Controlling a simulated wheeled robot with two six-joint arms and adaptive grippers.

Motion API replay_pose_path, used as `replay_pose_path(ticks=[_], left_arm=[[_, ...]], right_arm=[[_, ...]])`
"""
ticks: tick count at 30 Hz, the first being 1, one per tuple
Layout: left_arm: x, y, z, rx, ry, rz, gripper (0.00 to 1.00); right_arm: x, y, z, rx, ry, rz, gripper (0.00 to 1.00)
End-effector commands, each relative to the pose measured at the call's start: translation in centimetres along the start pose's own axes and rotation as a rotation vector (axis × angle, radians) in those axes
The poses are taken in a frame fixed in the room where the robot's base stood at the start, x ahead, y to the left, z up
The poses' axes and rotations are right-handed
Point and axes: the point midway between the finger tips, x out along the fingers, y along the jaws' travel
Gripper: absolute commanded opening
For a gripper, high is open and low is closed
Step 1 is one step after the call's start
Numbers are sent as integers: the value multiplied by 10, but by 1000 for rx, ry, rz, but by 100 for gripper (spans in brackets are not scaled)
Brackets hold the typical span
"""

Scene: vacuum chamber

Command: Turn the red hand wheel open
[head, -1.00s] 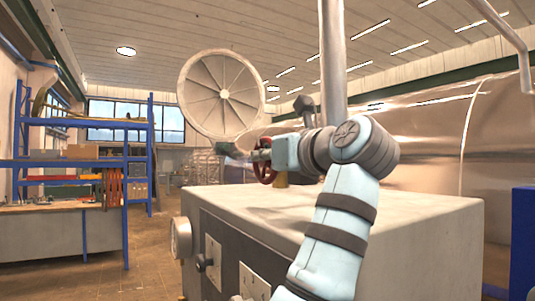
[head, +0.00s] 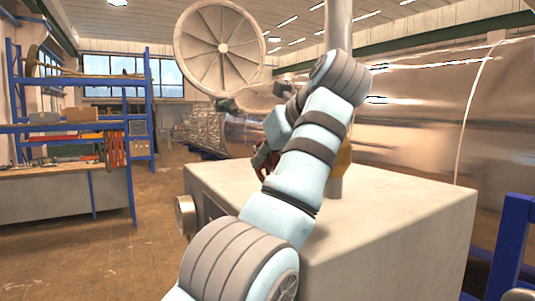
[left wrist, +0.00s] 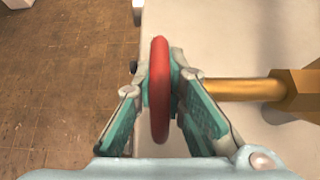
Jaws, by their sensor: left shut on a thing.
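The red hand wheel (left wrist: 159,92) shows edge-on in the left wrist view, on a brass stem (left wrist: 240,89) that runs to the right into a brass valve body (left wrist: 297,91). My left gripper (left wrist: 157,66) is shut on the wheel's rim, one finger on each side of it. In the head view the wheel (head: 269,164) is a small dark red patch at the far left edge of the grey cabinet top, mostly hidden behind my left arm. The fingers there are too small and covered to make out. My right gripper is in neither view.
The grey cabinet (head: 390,215) fills the middle, its top mostly clear. A large shiny metal chamber (head: 430,110) lies behind it, with a round ribbed door (head: 222,48) at its left. A blue shelf rack (head: 145,100) and a workbench (head: 50,195) stand left. The floor between is free.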

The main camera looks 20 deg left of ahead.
Motion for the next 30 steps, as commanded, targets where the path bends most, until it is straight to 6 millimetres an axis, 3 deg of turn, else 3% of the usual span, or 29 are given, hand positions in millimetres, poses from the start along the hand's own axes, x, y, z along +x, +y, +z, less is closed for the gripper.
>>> replay_pose_path(ticks=[15, 16, 19, 30], left_arm=[[1, 0, 0, -1, 27, 1, 0], [1, 0, 0, -1, 27, 1, 15], [1, 0, 0, -1, 27, 1, 31], [0, -2, 4, -16, 7, -11, 32]], right_arm=[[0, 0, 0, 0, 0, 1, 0], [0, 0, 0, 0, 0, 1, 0], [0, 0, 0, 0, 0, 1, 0], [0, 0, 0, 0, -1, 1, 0]])
